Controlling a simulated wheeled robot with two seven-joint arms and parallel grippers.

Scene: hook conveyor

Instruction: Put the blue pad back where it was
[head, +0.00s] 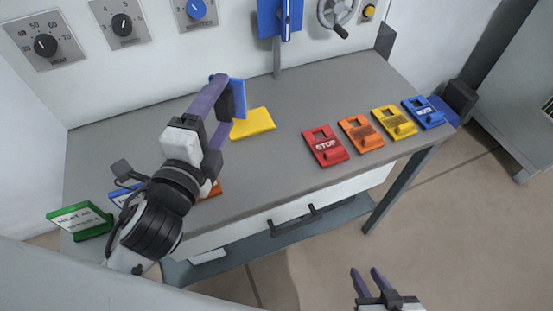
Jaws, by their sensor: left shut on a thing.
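My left gripper (228,101) is shut on the blue pad (239,97), which is held up on edge, tilted, above the grey table. A yellow pad (254,123) lies flat on the table, just below and right of the blue pad in the picture. An orange pad (211,190) lies near the front edge, mostly hidden by my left arm. My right gripper (369,277) is open and empty, low in the picture, over the floor in front of the table.
A green sign (80,220) and a blue sign (122,194) stand at left.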

